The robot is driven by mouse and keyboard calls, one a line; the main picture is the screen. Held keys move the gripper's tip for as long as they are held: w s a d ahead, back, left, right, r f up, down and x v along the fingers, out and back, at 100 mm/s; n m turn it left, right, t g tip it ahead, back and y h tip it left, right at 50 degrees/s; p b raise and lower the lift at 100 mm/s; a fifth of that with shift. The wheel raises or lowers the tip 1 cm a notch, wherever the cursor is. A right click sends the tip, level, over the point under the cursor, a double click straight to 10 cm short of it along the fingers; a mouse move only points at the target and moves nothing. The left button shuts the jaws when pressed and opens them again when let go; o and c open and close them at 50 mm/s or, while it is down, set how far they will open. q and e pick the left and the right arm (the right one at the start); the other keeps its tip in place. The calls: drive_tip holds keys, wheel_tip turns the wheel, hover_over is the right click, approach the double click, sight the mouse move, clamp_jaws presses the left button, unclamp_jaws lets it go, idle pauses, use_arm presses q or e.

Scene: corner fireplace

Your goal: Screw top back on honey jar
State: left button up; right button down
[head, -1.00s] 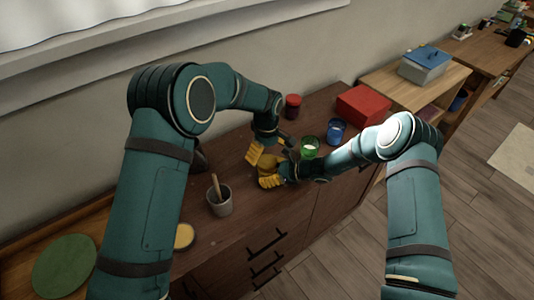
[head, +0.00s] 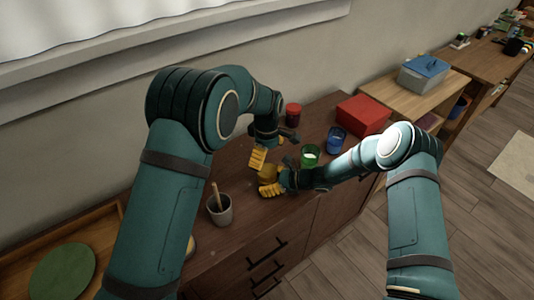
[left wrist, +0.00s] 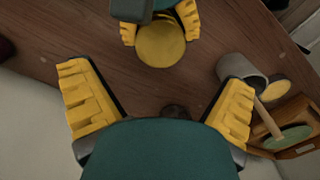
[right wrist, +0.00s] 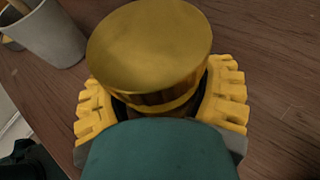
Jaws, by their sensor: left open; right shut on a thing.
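The honey jar (right wrist: 188,112) is gripped in my right gripper (head: 272,187), and only a sliver of it shows below the lid in the right wrist view. The round gold lid (right wrist: 150,48) sits on top of the jar. How tightly it is seated I cannot tell. The lid also shows in the left wrist view (left wrist: 161,45), between the right gripper's yellow fingers. My left gripper (head: 258,158) is open and empty, close behind the jar in the head view. In the left wrist view its spread fingers (left wrist: 160,108) are apart from the lid.
A grey cup (head: 220,210) with a wooden stick stands left of the jar on the cabinet top. A green glass (head: 310,156), blue glass (head: 337,138), red jar (head: 292,115) and red box (head: 363,114) stand to the right and behind. A yellow-topped round thing (left wrist: 276,93) is near the cup.

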sight(267, 170)
use_arm(q)
drive_tip(key=shift+f, duration=3.6)
drive_tip(key=shift+c, duration=0.3)
drive_tip(key=c, duration=1.3)
drive_tip(key=shift+o, duration=0.2)
drive_tip(key=shift+m, duration=1.7)
drive_tip(key=o, duration=1.3)
drive_tip(key=shift+c, duration=0.2)
